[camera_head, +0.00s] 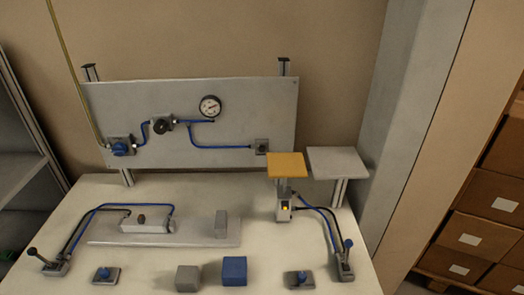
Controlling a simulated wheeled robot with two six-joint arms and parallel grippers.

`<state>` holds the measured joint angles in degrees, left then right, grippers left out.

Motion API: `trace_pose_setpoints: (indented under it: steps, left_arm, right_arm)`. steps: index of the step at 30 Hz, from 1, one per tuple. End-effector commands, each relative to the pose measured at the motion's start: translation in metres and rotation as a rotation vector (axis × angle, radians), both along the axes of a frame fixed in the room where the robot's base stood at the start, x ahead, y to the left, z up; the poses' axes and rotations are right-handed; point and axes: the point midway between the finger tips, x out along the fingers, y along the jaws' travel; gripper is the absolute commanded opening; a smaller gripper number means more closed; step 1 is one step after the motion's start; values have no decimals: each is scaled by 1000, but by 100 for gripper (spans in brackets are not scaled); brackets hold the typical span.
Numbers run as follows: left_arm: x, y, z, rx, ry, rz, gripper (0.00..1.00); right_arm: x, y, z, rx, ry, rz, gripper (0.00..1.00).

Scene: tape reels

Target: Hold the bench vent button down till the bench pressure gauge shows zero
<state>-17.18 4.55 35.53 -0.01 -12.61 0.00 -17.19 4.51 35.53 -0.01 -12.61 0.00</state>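The round white pressure gauge (210,106) is on the upright grey panel (250,125) at the back of the bench. Its dial is too small to read. Two blue buttons on square plates are at the front of the bench, a left one (104,274) and a right one (299,279). A blue knob (119,148) and a dark round fitting (161,126) are on the panel, joined by blue hose. I cannot tell which part is the vent button. Neither of my grippers is in view.
A black-handled lever (45,261) is front left and a blue-knobbed lever (345,262) front right. A grey block (188,278) and a blue block (234,270) are at the front middle. Yellow (286,165) and grey (337,162) plates stand at the right.

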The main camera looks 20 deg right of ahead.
Motion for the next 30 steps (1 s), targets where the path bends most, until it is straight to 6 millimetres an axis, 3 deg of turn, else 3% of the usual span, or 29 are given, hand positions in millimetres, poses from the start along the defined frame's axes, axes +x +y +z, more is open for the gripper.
trace_pose_setpoints:
  steps: [23,30]
  left_arm:
    - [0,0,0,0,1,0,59]
    - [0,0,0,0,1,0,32]
  right_arm:
    - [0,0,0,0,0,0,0]
    - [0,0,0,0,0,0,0]
